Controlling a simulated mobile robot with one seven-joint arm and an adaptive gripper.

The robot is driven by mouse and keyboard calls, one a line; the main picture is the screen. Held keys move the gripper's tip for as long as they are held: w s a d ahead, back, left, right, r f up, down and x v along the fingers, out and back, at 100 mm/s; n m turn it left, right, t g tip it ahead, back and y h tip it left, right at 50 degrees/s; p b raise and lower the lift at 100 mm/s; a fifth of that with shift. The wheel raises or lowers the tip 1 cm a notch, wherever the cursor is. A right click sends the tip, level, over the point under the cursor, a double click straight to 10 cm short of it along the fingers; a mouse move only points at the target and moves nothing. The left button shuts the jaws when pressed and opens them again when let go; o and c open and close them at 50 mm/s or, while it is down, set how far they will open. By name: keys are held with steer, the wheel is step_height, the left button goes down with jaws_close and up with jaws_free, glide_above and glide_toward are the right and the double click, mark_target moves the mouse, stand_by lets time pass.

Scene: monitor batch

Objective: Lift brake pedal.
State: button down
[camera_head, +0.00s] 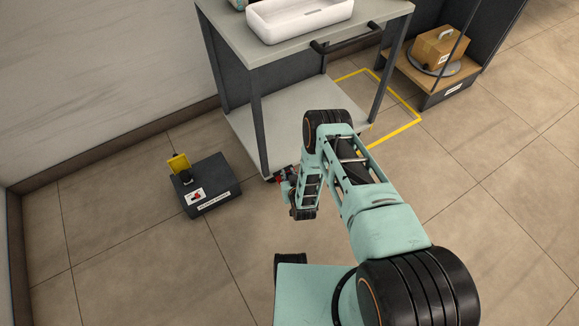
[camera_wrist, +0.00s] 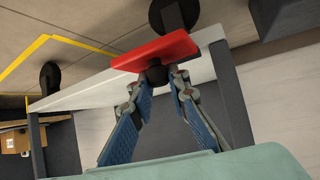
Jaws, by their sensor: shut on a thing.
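The brake pedal is a flat red plate at a lower corner of the cart. In the wrist view the red brake pedal (camera_wrist: 157,51) lies just beyond my fingertips, beside a dark caster wheel. My gripper (camera_wrist: 158,82) has its two fingertips on either side of a dark part under the pedal and is shut on it. In the head view only a small bit of the red pedal (camera_head: 280,180) shows. My gripper (camera_head: 284,184) is beside it there, low near the floor, partly hidden by my own arm.
The grey cart (camera_head: 255,130) carries a white basin (camera_head: 298,32) on top and has a black handle (camera_head: 345,42). A dark box (camera_head: 212,198) with a raised yellow flap stands on the floor at left. A cardboard box (camera_head: 438,52) sits on a low stand at right. The right floor is clear.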

steer(key=shift+w+a+r+g+h, duration=0.25)
steer(key=shift+w+r+g+h, duration=0.3)
steer(key=shift+g, duration=0.35)
steer(key=shift+s, duration=0.1)
steer(key=c, duration=1.8)
jaws_free()
steer(key=v, duration=1.2)
